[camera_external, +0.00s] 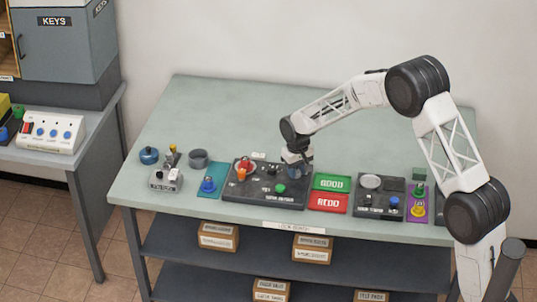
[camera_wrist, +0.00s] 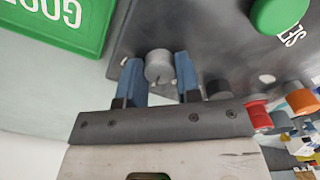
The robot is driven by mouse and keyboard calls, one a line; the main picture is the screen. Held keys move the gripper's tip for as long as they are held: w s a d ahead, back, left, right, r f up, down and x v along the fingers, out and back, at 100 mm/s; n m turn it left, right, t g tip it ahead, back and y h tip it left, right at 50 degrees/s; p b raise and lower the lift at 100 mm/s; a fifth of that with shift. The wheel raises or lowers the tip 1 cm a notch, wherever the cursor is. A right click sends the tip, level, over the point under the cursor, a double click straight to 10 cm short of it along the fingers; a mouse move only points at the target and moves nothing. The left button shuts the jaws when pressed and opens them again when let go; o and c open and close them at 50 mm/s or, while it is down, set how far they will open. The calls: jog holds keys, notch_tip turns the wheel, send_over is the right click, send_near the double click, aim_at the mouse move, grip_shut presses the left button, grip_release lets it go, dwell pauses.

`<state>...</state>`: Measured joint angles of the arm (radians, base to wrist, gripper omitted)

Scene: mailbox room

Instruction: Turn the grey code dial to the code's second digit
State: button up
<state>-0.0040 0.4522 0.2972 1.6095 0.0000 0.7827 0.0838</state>
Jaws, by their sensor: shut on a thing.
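The grey code dial (camera_wrist: 158,66) is a small round grey knob on a dark panel (camera_wrist: 200,28). In the wrist view my gripper (camera_wrist: 159,72) has its two blue fingers on either side of the dial and is shut on it. A small mark shows on the dial's face, but I cannot read what it points at. In the external view my gripper (camera_external: 299,162) is at the back right of the dark panel (camera_external: 293,201) and hides the dial. I cannot read a code in either view.
A green button (camera_external: 279,188) stands on the same panel; it also shows in the wrist view (camera_wrist: 280,12). Red and orange knobs are at the panel's left. A green GOOD tray (camera_external: 332,176) and a red REDO tray (camera_external: 328,209) lie to the right. The table's back is clear.

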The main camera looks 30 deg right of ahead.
jog(key=m, duration=1.4)
dwell(0.5)
jog(key=o, duration=0.9)
jog(key=shift+r, duration=0.1)
jog(key=shift+r, duration=3.85)
